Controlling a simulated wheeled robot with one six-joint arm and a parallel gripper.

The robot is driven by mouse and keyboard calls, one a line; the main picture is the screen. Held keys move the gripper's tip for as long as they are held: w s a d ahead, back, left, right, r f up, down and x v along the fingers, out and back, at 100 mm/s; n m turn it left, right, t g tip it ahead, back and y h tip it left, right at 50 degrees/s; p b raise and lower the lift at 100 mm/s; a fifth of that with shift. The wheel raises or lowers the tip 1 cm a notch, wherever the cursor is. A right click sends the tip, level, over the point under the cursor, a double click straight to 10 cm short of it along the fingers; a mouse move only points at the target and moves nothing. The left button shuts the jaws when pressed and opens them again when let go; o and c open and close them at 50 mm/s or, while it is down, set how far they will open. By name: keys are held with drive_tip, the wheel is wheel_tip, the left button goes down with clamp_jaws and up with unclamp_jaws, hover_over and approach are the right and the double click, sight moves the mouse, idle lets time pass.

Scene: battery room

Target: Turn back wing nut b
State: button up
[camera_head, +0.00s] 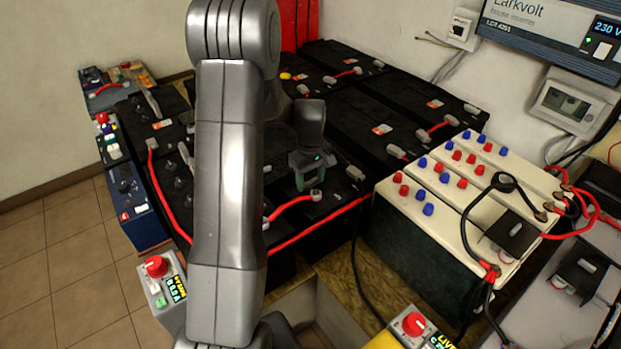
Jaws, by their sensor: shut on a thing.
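My gripper (312,183) is right of my large grey arm, pointing down over a black battery (345,193) in the middle block. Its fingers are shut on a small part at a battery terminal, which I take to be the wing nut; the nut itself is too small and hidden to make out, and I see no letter. A grey terminal cap (317,195) lies right by the fingertips, at the end of a short red cable (290,206).
Cream-topped batteries (445,215) with red and blue caps stand at right. A long red cable (320,226) crosses in front of my gripper. Switch boxes (162,292) and (415,325) stand in the foreground. A wall unit (550,35) hangs at upper right. Tiled floor (70,250) is clear at left.

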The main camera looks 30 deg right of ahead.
sight(311, 182)
drive_tip(key=o, duration=0.7)
drive_tip(key=shift+r, duration=0.15)
wheel_tip(311, 182, up, 14)
drive_tip(key=shift+f+p, duration=0.2)
drive_tip(key=shift+p, duration=0.1)
drive_tip(key=shift+f, duration=0.1)
wheel_tip(311, 182, down, 14)
drive_tip(key=shift+r+b, duration=0.1)
drive_tip(key=shift+b, duration=0.2)
idle(0.4)
